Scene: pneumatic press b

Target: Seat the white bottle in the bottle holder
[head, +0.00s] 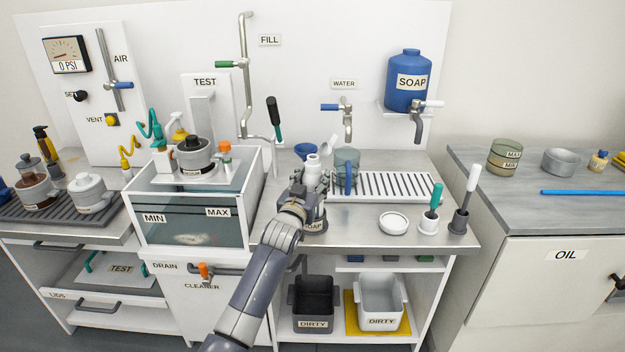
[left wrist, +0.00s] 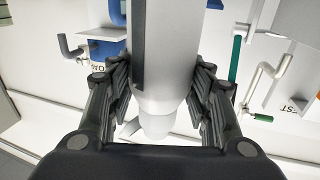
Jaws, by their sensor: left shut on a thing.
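The white bottle (head: 312,174) stands roughly upright in my left gripper (head: 306,196), over the metal counter, and its top shows above the fingers. In the left wrist view the bottle (left wrist: 160,50) is between the two dark fingers of my left gripper (left wrist: 162,85), which are shut on it. A low round grey piece labelled SOAP (head: 313,227), which looks like the bottle holder, shows just below the gripper. My gripper partly hides it and the bottle's lower end, so I cannot tell whether the bottle touches it. My right gripper is not in view.
A clear cup (head: 346,167) and blue bowl (head: 305,150) stand close behind the bottle. The drain rack (head: 395,186) is to the right, with a white dish (head: 393,223) before it. The water tank (head: 190,222) stands left. Counter between holder and dish is clear.

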